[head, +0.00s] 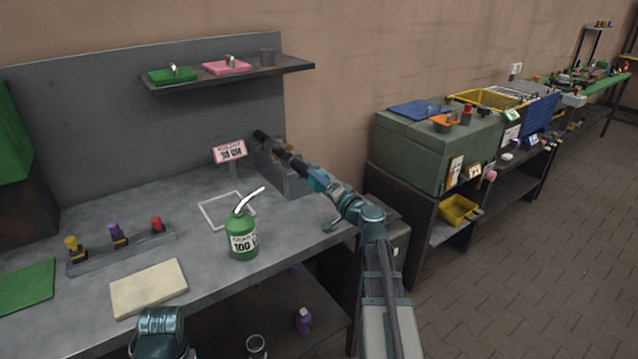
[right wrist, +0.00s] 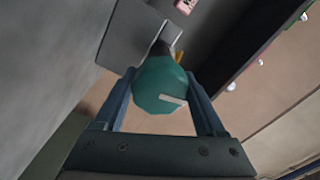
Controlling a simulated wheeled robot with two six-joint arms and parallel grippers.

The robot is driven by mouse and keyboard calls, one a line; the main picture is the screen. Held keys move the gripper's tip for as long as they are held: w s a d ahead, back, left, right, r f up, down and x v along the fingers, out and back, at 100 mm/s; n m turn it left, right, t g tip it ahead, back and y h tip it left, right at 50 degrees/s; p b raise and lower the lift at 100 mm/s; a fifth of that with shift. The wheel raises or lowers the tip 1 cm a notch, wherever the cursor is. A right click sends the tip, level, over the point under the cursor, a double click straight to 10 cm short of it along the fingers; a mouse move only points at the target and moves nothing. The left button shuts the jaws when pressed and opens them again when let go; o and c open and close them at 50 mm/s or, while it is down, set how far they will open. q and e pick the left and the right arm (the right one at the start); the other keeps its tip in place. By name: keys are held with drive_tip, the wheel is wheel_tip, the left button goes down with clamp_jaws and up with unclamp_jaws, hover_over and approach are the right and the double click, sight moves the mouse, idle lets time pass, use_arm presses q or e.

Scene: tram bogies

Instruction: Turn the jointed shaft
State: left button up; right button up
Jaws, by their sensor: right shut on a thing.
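The jointed shaft (head: 278,147) is dark and slants across a grey block (head: 290,180) at the back right of the workbench. My right gripper (head: 316,178) is at the shaft's near end. In the right wrist view, a rounded teal knob (right wrist: 160,82) with a pale mark sits between its two blue fingers (right wrist: 162,100), which are shut on it. A darker piece of the shaft (right wrist: 160,48) shows beyond the knob. The block and my arm hide part of the shaft in the head view. My left gripper is not in view; only a teal part of that arm shows at the bottom.
A pink sign (head: 230,152) stands left of the shaft. A green oil can (head: 242,238) stands in front, near a white square outline (head: 212,221). A shelf (head: 230,80) hangs above. A green cabinet (head: 440,150) stands to the right. The bench between can and block is clear.

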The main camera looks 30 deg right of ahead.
drive_tip(key=shift+m, duration=1)
drive_tip(key=o, duration=1.3)
drive_tip(key=shift+s, duration=0.15)
drive_tip(key=s, duration=0.9)
drive_tip(key=s+d, duration=0.1)
drive_tip(key=s, duration=0.3)
drive_tip(key=shift+s+d, duration=0.1)
drive_tip(key=shift+s, duration=0.15)
